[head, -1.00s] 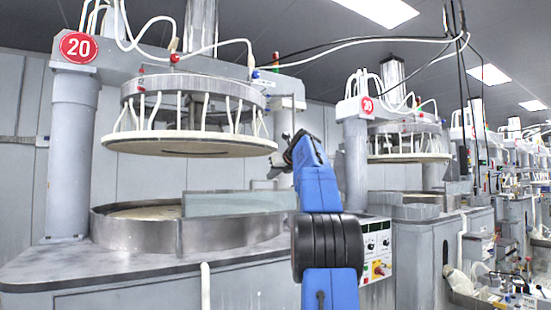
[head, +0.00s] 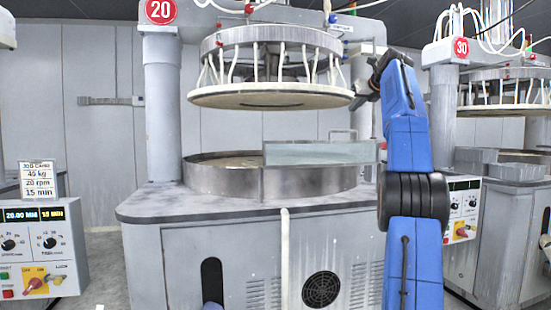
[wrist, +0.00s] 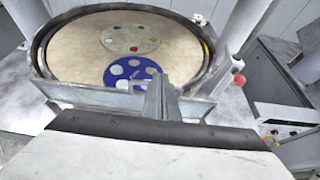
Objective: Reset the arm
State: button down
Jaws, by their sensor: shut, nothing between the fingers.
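My blue arm (head: 408,130) stands upright at the right of the head view, in front of the gap between machines 20 and 30. My gripper (head: 362,90) is at its upper end, small and dark, beside the right edge of machine 20's raised upper plate (head: 268,96). In the wrist view my gripper (wrist: 160,92) is shut and empty, pointing toward the round platen (wrist: 70,50). A blue disc (wrist: 133,72) with several pale round spots lies on the platen just beyond the fingertips. A paler disc (wrist: 130,38) with small coloured spots lies farther back.
A metal rim (head: 222,178) with a clear guard (head: 315,153) surrounds machine 20's platen. A control panel (head: 40,245) with a settings sign (head: 38,179) stands at left. Machine 30 (head: 500,95) is at right. A red knob (wrist: 239,79) sits right of the platen.

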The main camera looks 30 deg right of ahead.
jog(key=shift+a, duration=0.1)
jog(key=s+a+f+n+g+y, duration=0.1)
jog(key=s+a+f+n, duration=0.45)
jog(key=a, duration=0.65)
jog(key=s+a+f+n+g+y, duration=0.1)
jog(key=s+a+f+n+g, duration=0.1)
jog(key=a+f+n, duration=0.65)
jog(key=s+a+f+n+g+y, duration=0.1)
jog(key=s+a+f+n, duration=0.5)
jog(key=a, duration=0.8)
jog(key=s+a+f+n+g, duration=0.1)
jog(key=s+a+f+n, duration=0.4)
jog(key=s+f, duration=0.4)
jog(key=s+a+f+n+g, duration=0.1)
jog(key=s+a+f+n, duration=0.4)
jog(key=f, duration=1.1)
jog(key=s+a+f+n+g, duration=0.1)
jog(key=s+a+f+n, duration=0.4)
jog(key=s+f, duration=0.8)
jog(key=s+n, duration=0.1)
jog(key=n, duration=0.2)
jog(key=shift+a+f+n+g, duration=0.15)
jog(key=shift+f+n+g, duration=0.15)
jog(key=shift+f+g, duration=0.1)
jog(key=shift+s, duration=0.1)
